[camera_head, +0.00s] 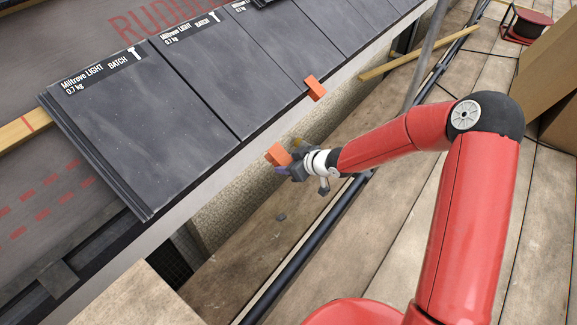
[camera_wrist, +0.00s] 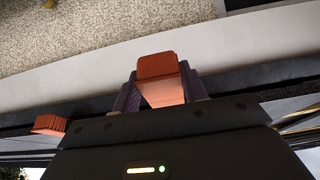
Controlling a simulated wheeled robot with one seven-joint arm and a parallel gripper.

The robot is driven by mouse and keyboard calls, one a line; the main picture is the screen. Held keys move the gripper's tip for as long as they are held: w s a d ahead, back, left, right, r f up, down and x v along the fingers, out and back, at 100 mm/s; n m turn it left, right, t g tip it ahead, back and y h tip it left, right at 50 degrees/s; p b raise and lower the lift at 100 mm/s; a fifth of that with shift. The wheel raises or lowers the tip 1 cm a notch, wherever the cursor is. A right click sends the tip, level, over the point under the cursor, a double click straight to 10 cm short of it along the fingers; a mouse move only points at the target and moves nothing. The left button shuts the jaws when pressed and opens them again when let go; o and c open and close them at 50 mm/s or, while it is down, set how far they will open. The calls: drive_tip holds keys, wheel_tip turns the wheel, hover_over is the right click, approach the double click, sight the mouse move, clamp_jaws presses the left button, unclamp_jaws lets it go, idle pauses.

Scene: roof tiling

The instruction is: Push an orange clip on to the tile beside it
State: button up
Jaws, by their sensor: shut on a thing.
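My gripper (camera_head: 284,162) is shut on an orange clip (camera_head: 277,154) at the lower edge of the tile row. In the wrist view the same clip (camera_wrist: 158,68) stands between the two dark fingers (camera_wrist: 158,92). The dark grey tile (camera_head: 205,85) lies up-left of the clip, with its lower edge near it. I cannot tell whether the clip touches the tile. A second orange clip (camera_head: 315,88) sits farther along the tile edge; in the wrist view an orange clip (camera_wrist: 50,124) shows at the left.
Another labelled tile (camera_head: 140,125) lies to the left, beside a wooden batten (camera_head: 22,130). A pale edge strip (camera_head: 190,205) runs below the tiles. A black pole (camera_head: 320,230) crosses the plank floor (camera_head: 245,275). A cardboard box (camera_head: 545,75) and a red reel (camera_head: 525,24) stand at the right.

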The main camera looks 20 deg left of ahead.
sight(277, 151)
drive_tip(key=shift+w+a+r+p, duration=0.25)
drive_tip(key=shift+a+r+p, duration=0.15)
drive_tip(key=shift+a, duration=0.3)
drive_tip(key=shift+w+a+r+p, duration=0.3)
drive_tip(key=shift+a+r, duration=0.15)
drive_tip(key=shift+a, duration=0.2)
drive_tip(key=shift+w+a+r+p, duration=0.3)
drive_tip(key=shift+a+r, duration=0.15)
drive_tip(key=shift+a, duration=0.25)
drive_tip(key=shift+w+a+r+p, duration=0.25)
drive_tip(key=shift+a+r+p, duration=0.2)
drive_tip(key=shift+a, duration=0.15)
drive_tip(key=shift+w+a+r+p, duration=0.2)
drive_tip(key=shift+a+r+p, duration=0.25)
drive_tip(key=shift+a, duration=0.2)
drive_tip(key=shift+w+a+r+p, duration=0.25)
drive_tip(key=shift+a+r+p, duration=0.2)
drive_tip(key=shift+a, duration=0.15)
idle(2.3)
drive_tip(key=o, duration=1.5)
drive_tip(key=shift+f, duration=0.15)
drive_tip(key=shift+c, duration=0.2)
drive_tip(key=shift+d, duration=0.1)
